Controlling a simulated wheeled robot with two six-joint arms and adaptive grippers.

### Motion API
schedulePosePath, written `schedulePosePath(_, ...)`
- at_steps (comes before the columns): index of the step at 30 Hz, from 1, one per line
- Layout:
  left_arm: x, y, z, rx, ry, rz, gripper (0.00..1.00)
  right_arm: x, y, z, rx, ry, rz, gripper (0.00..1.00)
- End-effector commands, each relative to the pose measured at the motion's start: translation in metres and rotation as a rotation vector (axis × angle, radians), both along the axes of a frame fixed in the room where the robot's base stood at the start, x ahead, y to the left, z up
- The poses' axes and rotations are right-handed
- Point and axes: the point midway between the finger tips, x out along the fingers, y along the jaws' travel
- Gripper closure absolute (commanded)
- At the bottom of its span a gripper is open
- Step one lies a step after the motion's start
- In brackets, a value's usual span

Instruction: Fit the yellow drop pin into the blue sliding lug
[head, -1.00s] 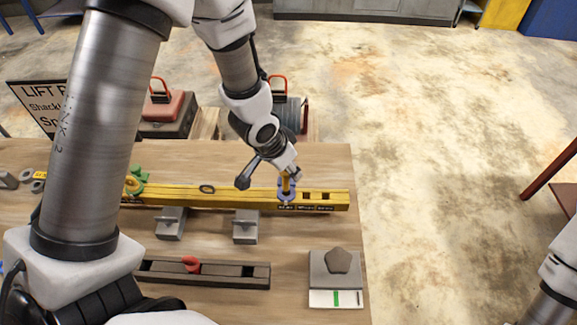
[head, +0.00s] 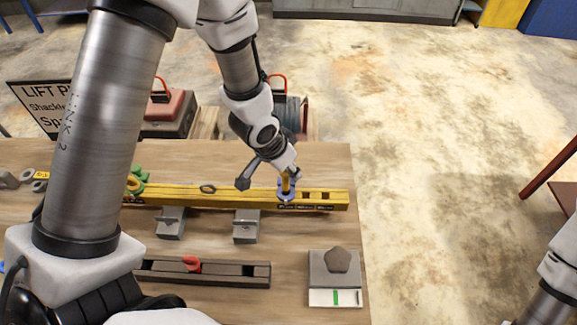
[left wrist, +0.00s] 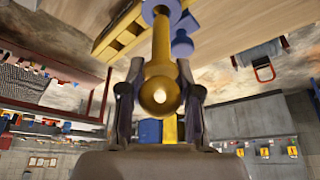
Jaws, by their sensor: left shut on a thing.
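My left gripper (head: 290,174) is shut on the yellow drop pin (head: 286,184), which points down at the blue sliding lug (head: 287,195) on the long yellow beam (head: 230,197). In the left wrist view the gripper (left wrist: 160,100) has a finger on each side of the pin (left wrist: 160,92). The right gripper is out of view.
Grey brackets (head: 246,227) stand in front of the beam. A dark slotted rail (head: 228,274) with a red hook (head: 193,264) lies nearer. A grey block (head: 336,267) sits at the table's right edge. Green and yellow parts (head: 137,180) lie on the left.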

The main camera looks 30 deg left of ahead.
Motion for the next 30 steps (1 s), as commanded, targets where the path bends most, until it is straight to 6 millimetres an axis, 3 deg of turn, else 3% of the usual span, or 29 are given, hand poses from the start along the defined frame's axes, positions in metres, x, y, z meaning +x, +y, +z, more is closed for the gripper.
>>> schedulePosePath(30,0.0,0.0,-0.025,0.0,-0.001,0.0,1.0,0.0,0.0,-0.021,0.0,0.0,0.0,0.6)
